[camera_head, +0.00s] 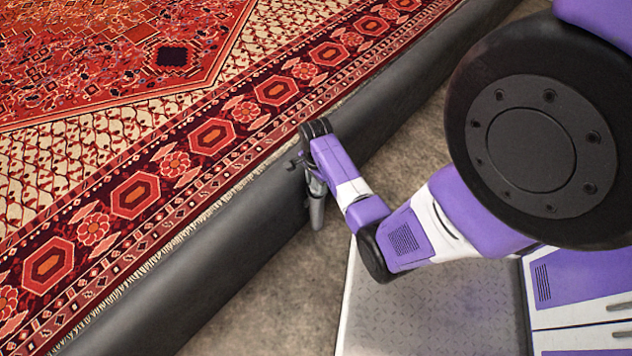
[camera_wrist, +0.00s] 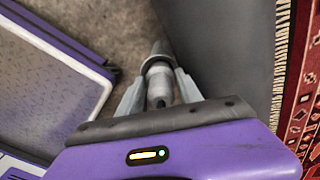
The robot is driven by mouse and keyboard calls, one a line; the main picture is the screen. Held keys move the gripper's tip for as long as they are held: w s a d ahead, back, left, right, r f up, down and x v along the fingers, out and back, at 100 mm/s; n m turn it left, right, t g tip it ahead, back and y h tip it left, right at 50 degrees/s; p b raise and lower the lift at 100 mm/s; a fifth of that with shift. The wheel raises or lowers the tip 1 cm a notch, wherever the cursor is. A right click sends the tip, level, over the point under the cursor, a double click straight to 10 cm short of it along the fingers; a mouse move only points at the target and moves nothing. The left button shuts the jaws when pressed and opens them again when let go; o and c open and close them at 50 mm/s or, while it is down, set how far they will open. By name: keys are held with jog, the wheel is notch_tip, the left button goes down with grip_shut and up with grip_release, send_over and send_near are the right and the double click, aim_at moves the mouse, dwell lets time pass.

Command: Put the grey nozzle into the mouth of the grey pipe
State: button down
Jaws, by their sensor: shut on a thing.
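My gripper (camera_head: 309,165) hangs over the near side of the dark grey rim, close to it. It is shut on the grey nozzle (camera_head: 317,208), which points down beside the rim, above or near the floor. In the wrist view my gripper (camera_wrist: 160,84) has its two grey fingers on either side of the nozzle (camera_wrist: 159,72). The nozzle has a slim body, a collar and a wider grey part at the far end. I cannot make out the grey pipe or its mouth as a separate thing; whether that far part belongs to it I cannot tell.
The long dark grey rim (camera_head: 215,255) runs diagonally beside a red patterned rug (camera_head: 150,115), which also shows in the wrist view (camera_wrist: 303,95). Brown-grey floor (camera_head: 268,290) is clear between the rim and my base.

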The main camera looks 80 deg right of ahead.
jog(key=shift+f, duration=0.45)
jog(key=c, duration=0.7)
grip_release()
jog(key=shift+w, duration=0.1)
jog(key=shift+d, duration=0.1)
jog(key=shift+r, duration=0.25)
notch_tip(320, 180, up, 6)
jog(key=shift+r+p, duration=0.1)
jog(key=shift+p, duration=1.15)
jog(key=shift+r, duration=0.5)
jog(key=shift+s, duration=0.2)
